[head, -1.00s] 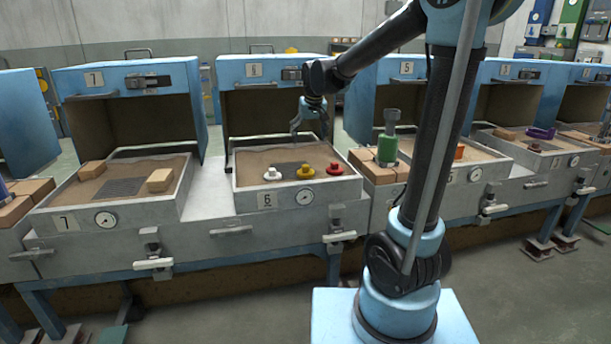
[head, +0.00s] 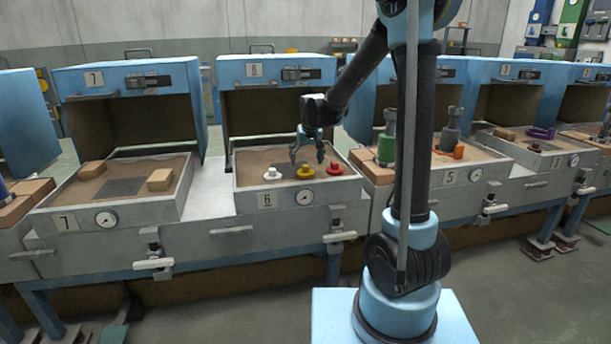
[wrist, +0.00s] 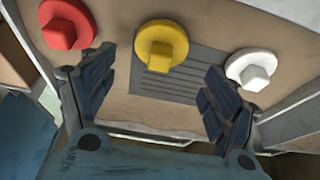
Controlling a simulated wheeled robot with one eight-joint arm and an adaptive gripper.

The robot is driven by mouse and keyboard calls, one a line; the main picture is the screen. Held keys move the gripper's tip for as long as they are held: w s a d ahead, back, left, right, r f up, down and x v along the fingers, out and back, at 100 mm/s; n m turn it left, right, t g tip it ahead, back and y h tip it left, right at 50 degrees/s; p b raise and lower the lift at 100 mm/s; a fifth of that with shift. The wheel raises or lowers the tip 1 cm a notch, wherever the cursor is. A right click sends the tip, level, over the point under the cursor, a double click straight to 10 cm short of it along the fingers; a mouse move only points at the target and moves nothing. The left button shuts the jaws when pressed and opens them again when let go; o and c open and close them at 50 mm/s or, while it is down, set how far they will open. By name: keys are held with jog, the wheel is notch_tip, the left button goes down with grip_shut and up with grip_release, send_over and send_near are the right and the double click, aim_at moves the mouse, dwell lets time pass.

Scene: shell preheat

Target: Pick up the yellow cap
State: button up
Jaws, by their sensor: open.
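The yellow cap (head: 305,171) is a round flanged disc with a raised knob. It sits on the sand of tray 6 (head: 240,199), between a white cap (head: 272,174) and a red cap (head: 334,169). My gripper (head: 307,160) is open and empty, above the tray close to the yellow cap. In the wrist view the yellow cap (wrist: 161,44) lies at the top middle, beyond and between the spread fingers of my gripper (wrist: 155,85). The red cap (wrist: 68,24) is at upper left and the white cap (wrist: 250,68) at right.
A dark grey plate (wrist: 190,80) lies on the sand by the yellow cap. The blue hood (head: 275,73) stands open behind the tray. A green-based cylinder (head: 387,140) stands on a block to the right. Tray 7 (head: 50,222), with tan blocks, is at left.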

aim_at(306, 165)
jog(key=shift+x, duration=2.55)
jog(key=shift+s+d, duration=0.1)
jog(key=c, duration=1.1)
